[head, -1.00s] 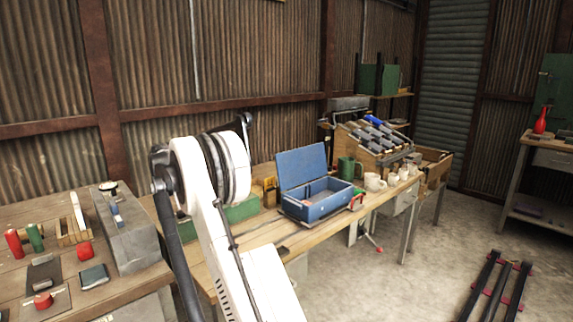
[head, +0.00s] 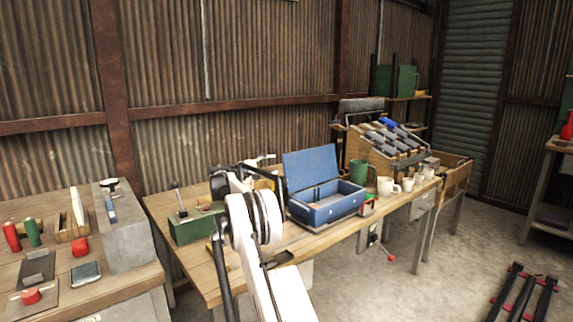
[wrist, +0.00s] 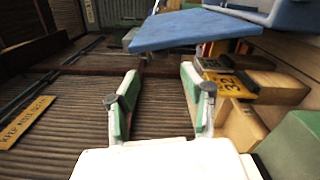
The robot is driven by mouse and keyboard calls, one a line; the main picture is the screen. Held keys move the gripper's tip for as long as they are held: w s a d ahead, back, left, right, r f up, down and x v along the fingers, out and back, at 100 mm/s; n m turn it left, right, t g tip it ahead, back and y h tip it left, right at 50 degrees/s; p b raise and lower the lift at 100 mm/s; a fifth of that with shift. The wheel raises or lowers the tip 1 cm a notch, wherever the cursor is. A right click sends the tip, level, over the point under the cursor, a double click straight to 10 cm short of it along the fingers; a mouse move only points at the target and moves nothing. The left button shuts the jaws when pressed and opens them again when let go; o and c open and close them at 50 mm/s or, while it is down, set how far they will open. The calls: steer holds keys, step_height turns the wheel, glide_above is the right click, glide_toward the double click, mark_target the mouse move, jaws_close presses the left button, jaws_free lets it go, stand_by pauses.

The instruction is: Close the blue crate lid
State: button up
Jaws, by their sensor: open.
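The blue crate (head: 335,211) stands on the workbench in the head view. Its blue lid (head: 311,168) is open, standing up at the back and leaning slightly backward. In the wrist view the lid (wrist: 190,30) crosses the top as a slanted blue panel, with part of the crate (wrist: 268,12) at the upper right. My gripper (wrist: 160,73) is open and empty, its two green-and-white fingers apart and pointing toward the lid without visible contact. In the head view the end of my arm is beside the lid's left edge, and the fingers are hard to make out.
A green mug (head: 357,171) and white mugs (head: 387,186) stand right of the crate. A green box (head: 195,226) is left on the bench. Wooden blocks (wrist: 262,85) lie near my right finger in the wrist view. The corrugated wall (head: 270,140) is close behind.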

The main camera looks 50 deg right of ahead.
mark_target(286, 161)
steer(key=b+x, duration=0.1)
steer(key=x, duration=0.7)
steer(key=shift+d, duration=0.15)
steer(key=shift+s, duration=0.1)
jaws_close()
